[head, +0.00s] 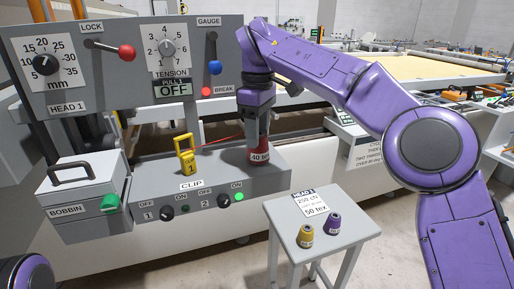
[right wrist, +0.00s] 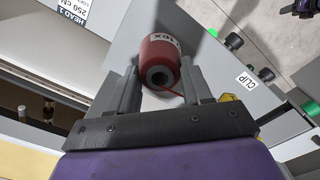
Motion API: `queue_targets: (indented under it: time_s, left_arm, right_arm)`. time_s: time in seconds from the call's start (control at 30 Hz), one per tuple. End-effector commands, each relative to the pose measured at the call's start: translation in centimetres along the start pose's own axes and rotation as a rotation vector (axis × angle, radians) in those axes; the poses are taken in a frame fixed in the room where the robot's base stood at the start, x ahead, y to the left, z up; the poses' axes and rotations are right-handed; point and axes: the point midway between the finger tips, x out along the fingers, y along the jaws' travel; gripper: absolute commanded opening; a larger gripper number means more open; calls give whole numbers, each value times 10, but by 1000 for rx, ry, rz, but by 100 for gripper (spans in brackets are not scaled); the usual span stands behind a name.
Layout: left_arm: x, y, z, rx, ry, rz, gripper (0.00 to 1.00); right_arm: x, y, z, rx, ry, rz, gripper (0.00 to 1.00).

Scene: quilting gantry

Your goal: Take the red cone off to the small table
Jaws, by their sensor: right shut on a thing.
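The red cone (head: 260,151), labelled 40 tex, is upright at the right end of the grey ledge (head: 215,163) under the head panel. My right gripper (head: 258,131) points down over it and is shut on it; the right wrist view shows the cone (right wrist: 158,66) between the two fingers. Whether its base touches the ledge is unclear. A red thread (head: 218,139) runs from the cone towards the yellow clip (head: 185,152). The small table (head: 340,222) stands lower, at the right, carrying a yellow cone (head: 305,236) and a purple cone (head: 333,224). My left gripper is out of view.
A bobbin box (head: 85,196) stands left of the ledge. Knobs (head: 223,200) line the ledge's front. The panel (head: 135,65) with levers rises behind.

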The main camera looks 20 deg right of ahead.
Motion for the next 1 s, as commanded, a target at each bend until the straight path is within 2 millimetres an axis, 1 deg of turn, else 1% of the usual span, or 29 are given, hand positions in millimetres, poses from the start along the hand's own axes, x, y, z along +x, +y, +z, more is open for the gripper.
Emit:
queue_targets:
  time_s: [1.0]
  left_arm:
    - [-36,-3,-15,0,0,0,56]
  right_arm:
    - [-44,0,0,0,0,1,13]
